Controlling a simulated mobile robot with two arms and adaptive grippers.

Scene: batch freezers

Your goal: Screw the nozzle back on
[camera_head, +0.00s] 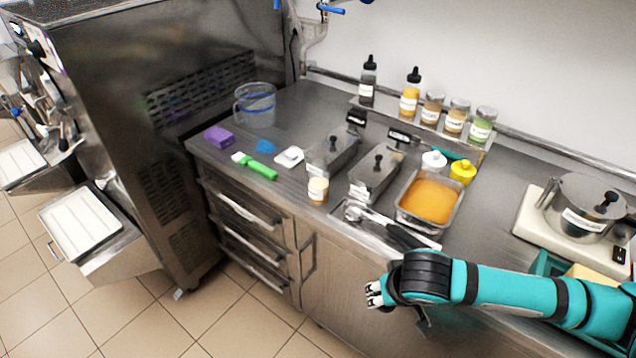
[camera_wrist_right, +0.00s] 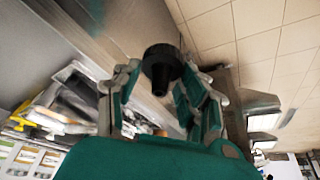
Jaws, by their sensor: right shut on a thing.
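My right gripper (camera_head: 374,294) is in front of the counter's front edge, above the floor. In the right wrist view the gripper (camera_wrist_right: 160,95) is shut on a black nozzle (camera_wrist_right: 161,66), a round flange with a tapered spout, held between the fingertips. The nozzle cannot be made out in the head view. The part it screws onto cannot be told for certain. Two tall bottles with black tops, a dark one (camera_head: 368,84) and an amber one (camera_head: 410,95), stand on the back shelf. My left gripper is not in view.
A tall steel machine (camera_head: 150,130) stands at the left with trays in front. Open tiled floor (camera_head: 240,320) lies in front.

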